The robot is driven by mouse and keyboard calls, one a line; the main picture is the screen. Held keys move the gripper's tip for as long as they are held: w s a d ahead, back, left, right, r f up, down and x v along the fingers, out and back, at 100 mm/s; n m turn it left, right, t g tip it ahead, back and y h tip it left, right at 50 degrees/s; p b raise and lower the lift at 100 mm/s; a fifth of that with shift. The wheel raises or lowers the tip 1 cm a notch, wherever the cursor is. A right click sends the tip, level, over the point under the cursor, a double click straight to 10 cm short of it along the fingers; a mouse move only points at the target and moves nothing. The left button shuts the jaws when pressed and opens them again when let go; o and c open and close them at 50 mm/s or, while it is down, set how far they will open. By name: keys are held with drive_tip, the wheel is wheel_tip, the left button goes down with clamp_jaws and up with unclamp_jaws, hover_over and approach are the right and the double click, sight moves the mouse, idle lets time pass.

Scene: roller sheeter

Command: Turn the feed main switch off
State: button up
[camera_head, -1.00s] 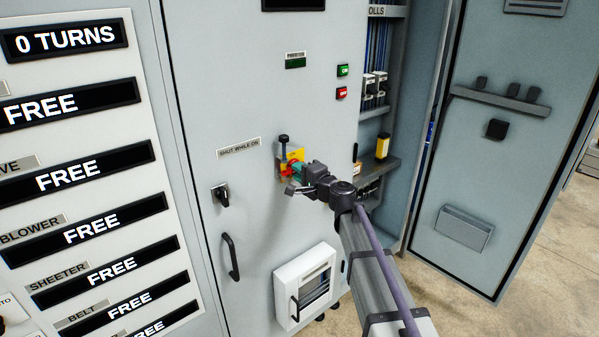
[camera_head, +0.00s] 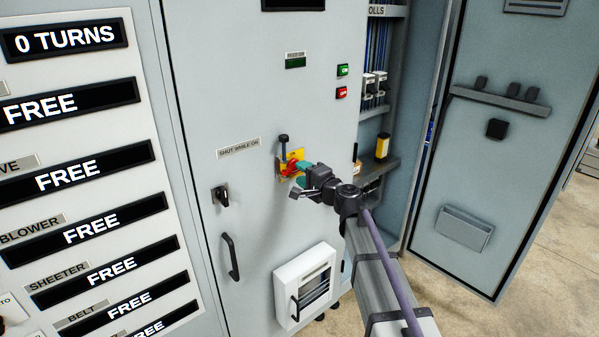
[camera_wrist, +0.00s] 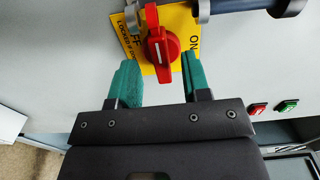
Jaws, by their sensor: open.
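The feed main switch is a red rotary handle (camera_head: 289,169) on a yellow plate (camera_head: 297,155) on the grey cabinet door. In the wrist view the red handle (camera_wrist: 158,45) lies lengthwise, up and down the picture. The yellow plate (camera_wrist: 183,18) has "OFF" lettering left of the handle and "ON" lettering right of it. My gripper (camera_head: 301,178) is just right of the switch. In the wrist view my gripper (camera_wrist: 159,62) has its teal fingers apart, either side of the handle's near end. I cannot tell whether they touch it. My gripper partly hides the switch in the head view.
A dark knob on a stem (camera_head: 283,141) stands by the plate's upper left. A key-type latch (camera_head: 221,195), door handle (camera_head: 231,256) and white box (camera_head: 305,287) are on the same door. Green (camera_head: 343,70) and red (camera_head: 341,93) buttons sit above right. An open cabinet bay lies right.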

drive_tip(key=v, duration=0.9)
drive_tip(key=s+d+f+n+g+h, duration=0.3)
drive_tip(key=s+f+n+g+h, duration=0.3)
drive_tip(key=s+f+n+g, duration=0.7)
drive_tip(key=s+d+f+m+h, duration=0.3)
drive_tip(key=s+d, duration=0.5)
drive_tip(key=s, duration=0.4)
drive_tip(key=f+h, duration=0.1)
drive_tip(key=h, duration=0.1)
drive_tip(key=shift+s+g+h, duration=0.3)
drive_tip(key=shift+s+g, duration=0.1)
drive_tip(key=shift+o, duration=0.3)
